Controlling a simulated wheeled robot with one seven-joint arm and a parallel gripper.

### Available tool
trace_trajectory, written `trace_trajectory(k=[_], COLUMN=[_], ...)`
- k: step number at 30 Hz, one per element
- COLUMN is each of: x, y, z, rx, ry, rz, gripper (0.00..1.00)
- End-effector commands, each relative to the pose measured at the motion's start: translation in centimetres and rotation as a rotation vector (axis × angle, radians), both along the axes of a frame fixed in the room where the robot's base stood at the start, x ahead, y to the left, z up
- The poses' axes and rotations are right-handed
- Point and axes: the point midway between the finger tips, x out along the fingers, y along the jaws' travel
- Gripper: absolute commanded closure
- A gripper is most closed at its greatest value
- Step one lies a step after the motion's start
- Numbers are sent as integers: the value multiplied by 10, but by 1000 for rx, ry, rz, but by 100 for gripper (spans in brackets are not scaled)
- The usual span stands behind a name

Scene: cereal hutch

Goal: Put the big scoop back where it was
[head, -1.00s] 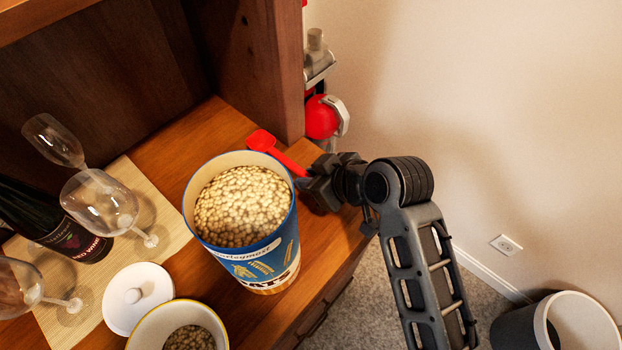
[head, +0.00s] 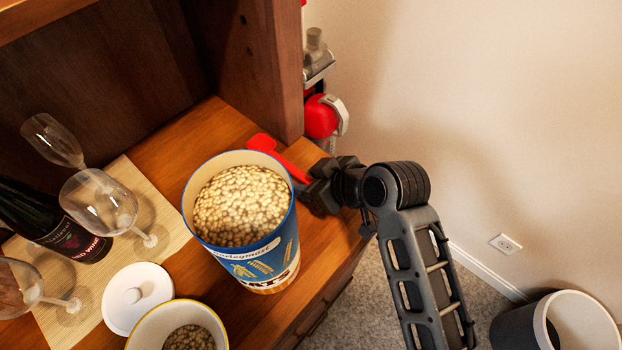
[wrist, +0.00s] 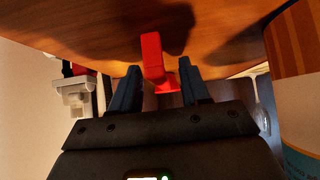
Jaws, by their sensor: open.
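The red scoop (head: 278,152) is on the wooden counter behind the blue oats canister (head: 268,255), near the hutch's side panel. Its handle points toward my gripper (head: 318,188), which is low at the counter's right end, beside the canister. In the wrist view, the red scoop (wrist: 152,55) shows between and beyond the two open fingertips (wrist: 158,85). I cannot tell whether the handle touches either finger. The canister is open and full of round cereal, and it hides part of the counter around the scoop.
The hutch side panel (head: 270,70) rises behind the scoop. A red object (head: 321,118) hangs beyond it. A bin (head: 535,325) stands on the floor.

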Motion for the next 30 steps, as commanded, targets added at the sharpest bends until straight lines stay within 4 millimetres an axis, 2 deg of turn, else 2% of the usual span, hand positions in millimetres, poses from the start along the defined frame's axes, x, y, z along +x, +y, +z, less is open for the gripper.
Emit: trace_trajectory(k=[5,18,24,30], x=[-9,-45,-52,-53], y=[-13,-59,-67,-68], z=[16,73,83,84], rx=[2,1,0,0], ry=[-3,-2,-1,0], rz=[-3,-1,-1,0], gripper=[54,54,54,54])
